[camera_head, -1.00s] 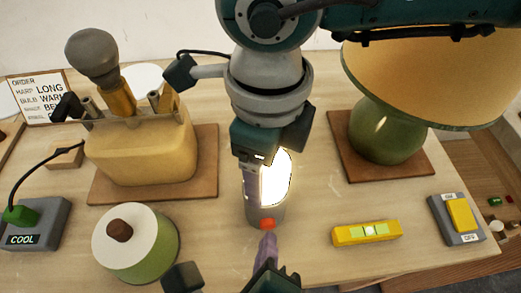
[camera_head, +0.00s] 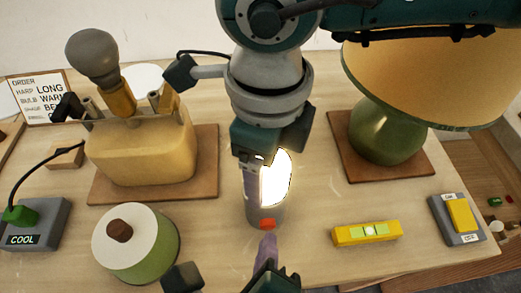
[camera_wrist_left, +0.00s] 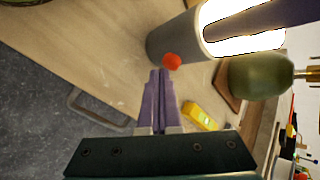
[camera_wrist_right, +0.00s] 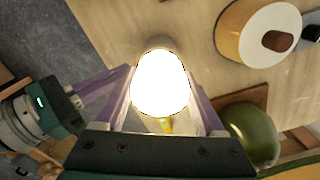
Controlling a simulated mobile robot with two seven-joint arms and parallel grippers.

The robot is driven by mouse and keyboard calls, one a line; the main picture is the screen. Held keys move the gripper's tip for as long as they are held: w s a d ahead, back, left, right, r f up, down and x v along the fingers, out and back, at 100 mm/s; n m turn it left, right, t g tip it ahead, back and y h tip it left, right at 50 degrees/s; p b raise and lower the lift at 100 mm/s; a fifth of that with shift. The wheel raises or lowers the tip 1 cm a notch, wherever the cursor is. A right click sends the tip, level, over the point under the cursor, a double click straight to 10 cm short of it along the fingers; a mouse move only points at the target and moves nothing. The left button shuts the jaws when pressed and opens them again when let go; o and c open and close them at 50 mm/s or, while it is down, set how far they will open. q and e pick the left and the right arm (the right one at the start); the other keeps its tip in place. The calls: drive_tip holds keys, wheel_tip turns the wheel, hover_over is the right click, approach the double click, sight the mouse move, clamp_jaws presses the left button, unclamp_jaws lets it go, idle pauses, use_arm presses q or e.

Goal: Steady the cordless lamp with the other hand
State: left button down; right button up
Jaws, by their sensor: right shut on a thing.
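The cordless lamp (camera_head: 276,180) stands upright near the table's front, a glowing white shade on a grey base with a red button (camera_head: 267,223). It also glows in the right wrist view (camera_wrist_right: 160,92). My right gripper (camera_head: 262,190) comes down from above and is shut on the lamp, one purple finger along each side of the shade. My left gripper (camera_head: 268,243) is low in front of the lamp. Its purple fingers are together and empty in the left wrist view (camera_wrist_left: 160,74), with the tips a little short of the red button (camera_wrist_left: 172,61).
A yellow level (camera_head: 367,233) and a switch box (camera_head: 457,218) lie to the right. A green lamp (camera_head: 386,132) with a wide shade stands behind them. A round green pot (camera_head: 136,243) and a yellow lamp base (camera_head: 143,148) are at left. A COOL box (camera_head: 38,226) stands far left.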

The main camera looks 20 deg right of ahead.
idle(0.4)
use_arm(q)
drive_tip(key=shift+w+d, duration=0.15)
drive_tip(key=shift+w, duration=0.3)
drive_tip(key=shift+s, duration=0.4)
drive_tip(key=shift+a, duration=0.2)
drive_tip(key=s+a, duration=0.1)
drive_tip(key=s, duration=0.5)
drive_tip(key=shift+a, duration=0.3)
drive_tip(key=shift+w, duration=0.1)
